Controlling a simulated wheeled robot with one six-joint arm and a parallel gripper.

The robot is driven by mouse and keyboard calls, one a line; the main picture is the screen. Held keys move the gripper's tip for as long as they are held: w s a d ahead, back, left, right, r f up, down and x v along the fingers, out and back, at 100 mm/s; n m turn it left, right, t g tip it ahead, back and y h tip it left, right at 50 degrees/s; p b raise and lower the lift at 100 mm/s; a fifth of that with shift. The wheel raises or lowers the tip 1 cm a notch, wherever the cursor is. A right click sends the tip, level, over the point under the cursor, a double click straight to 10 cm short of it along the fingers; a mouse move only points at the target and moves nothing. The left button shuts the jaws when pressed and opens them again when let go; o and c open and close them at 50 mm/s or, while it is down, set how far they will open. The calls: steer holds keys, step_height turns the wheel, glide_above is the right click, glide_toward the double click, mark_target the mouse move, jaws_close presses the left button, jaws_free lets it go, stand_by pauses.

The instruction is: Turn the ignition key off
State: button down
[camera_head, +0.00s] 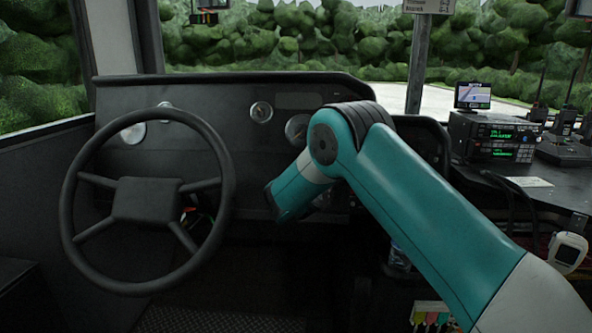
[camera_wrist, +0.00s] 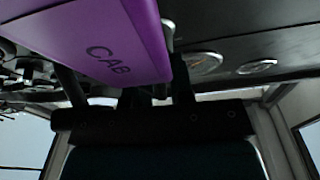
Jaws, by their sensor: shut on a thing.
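A large purple tag (camera_wrist: 105,40) marked CAB fills the upper left of the wrist view, close to the camera. I take it as the tag of the ignition key. My gripper (camera_wrist: 160,85) is behind it, with dark fingers reaching up toward the dashboard (camera_wrist: 245,45). It is shut on the key, but the tag hides the fingertips and most of the key. A small grey piece shows at the tag's right edge; I cannot tell if it is key or lock. In the head view my own arm hides the gripper and key, so the key's angle cannot be seen.
A black steering wheel (camera_head: 150,213) stands left of my arm. Round gauges (camera_head: 261,111) sit on the dashboard. A radio (camera_head: 494,138) and small screen (camera_head: 473,95) stand on the right console. Coloured tags (camera_head: 432,318) hang at the lower right. Open space lies between wheel and arm.

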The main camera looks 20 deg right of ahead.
steer(key=shift+f+n, duration=0.1)
steer(key=shift+n, duration=0.2)
steer(key=c, duration=1.2)
jaws_free()
steer(key=shift+c, duration=0.2)
steer(key=shift+s, duration=0.1)
steer(key=b+v, duration=0.7)
steer(key=v, duration=1)
steer(key=shift+s, duration=0.2)
steer(key=shift+d, duration=0.1)
